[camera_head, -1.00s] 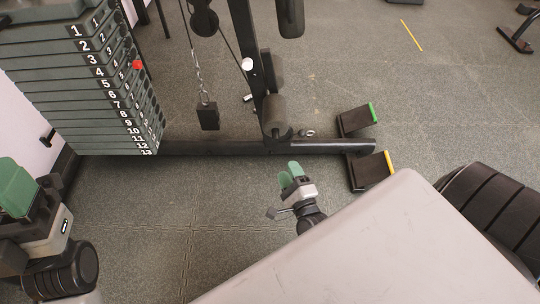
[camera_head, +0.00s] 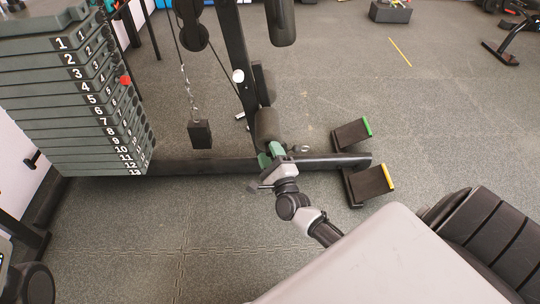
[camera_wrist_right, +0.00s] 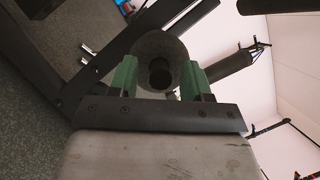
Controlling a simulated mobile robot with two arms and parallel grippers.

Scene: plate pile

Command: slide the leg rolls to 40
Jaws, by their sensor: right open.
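The lower leg roll (camera_head: 267,125) is a dark foam cylinder beside the machine's slanted black post. A second dark roll (camera_head: 281,22) is higher up at the top of the head view. My right gripper (camera_head: 270,157) is at the near end of the lower roll, with its green fingers pointing at it. In the right wrist view, the roll's round end (camera_wrist_right: 168,48), with a dark central hole, shows between the two open fingers (camera_wrist_right: 158,80). I cannot tell whether they touch it. No mark reading 40 is legible. My left gripper's fingers are out of view.
A numbered weight stack (camera_head: 75,100) with a red pin knob (camera_head: 125,80) stands at the left. A black floor beam (camera_head: 215,166) runs to two footrests (camera_head: 352,134) with green and yellow edges. A dark ridged object (camera_head: 490,235) lies at right.

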